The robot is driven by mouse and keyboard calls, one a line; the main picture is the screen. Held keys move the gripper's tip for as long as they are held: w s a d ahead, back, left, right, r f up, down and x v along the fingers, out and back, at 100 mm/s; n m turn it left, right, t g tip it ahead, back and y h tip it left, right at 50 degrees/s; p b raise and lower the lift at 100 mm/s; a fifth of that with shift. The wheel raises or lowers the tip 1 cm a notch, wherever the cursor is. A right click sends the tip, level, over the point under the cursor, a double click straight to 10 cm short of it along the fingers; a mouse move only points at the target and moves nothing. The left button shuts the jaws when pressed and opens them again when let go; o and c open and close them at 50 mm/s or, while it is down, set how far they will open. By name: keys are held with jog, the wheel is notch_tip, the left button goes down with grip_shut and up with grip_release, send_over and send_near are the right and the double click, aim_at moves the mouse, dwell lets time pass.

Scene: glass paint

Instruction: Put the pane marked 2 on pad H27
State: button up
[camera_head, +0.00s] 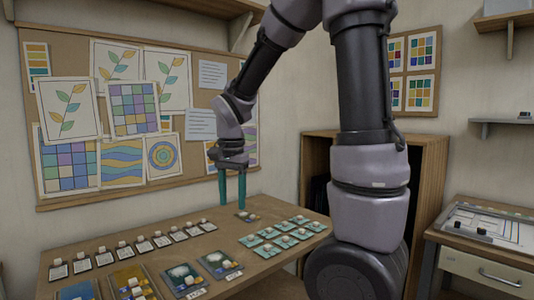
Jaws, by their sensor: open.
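My gripper (232,206) points straight down over the far part of the wooden table (216,222), its two teal fingers apart with nothing between them. A small dark tile with pale knobs (246,217) lies just below and to the right of the fingertips. Several teal-edged square pieces (284,238) lie in a block on the table's right side. A row of several dark-edged squares with pale blocks (142,247) runs along the left.
Larger cards (184,279), some bearing pale blocks, lie along the table's near edge. A pinboard with coloured patterns (134,110) hangs behind the table. A wooden cabinet (318,160) and a drawer unit (480,262) stand to the right. Bare tabletop lies between the groups.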

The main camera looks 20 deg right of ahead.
jog(key=s+d+r+n+t+y, duration=0.1)
jog(key=s+d+r+n+t, duration=0.1)
jog(key=s+r, duration=0.3)
jog(key=s+d+r+n+t+y, duration=0.1)
jog(key=s+d+r+n+t, duration=0.2)
jog(key=s+r, duration=0.3)
notch_tip(320, 180, up, 2)
jog(key=shift+s+r+n+t, duration=0.1)
jog(key=shift+s+n+t, duration=0.2)
jog(key=shift+t, duration=0.5)
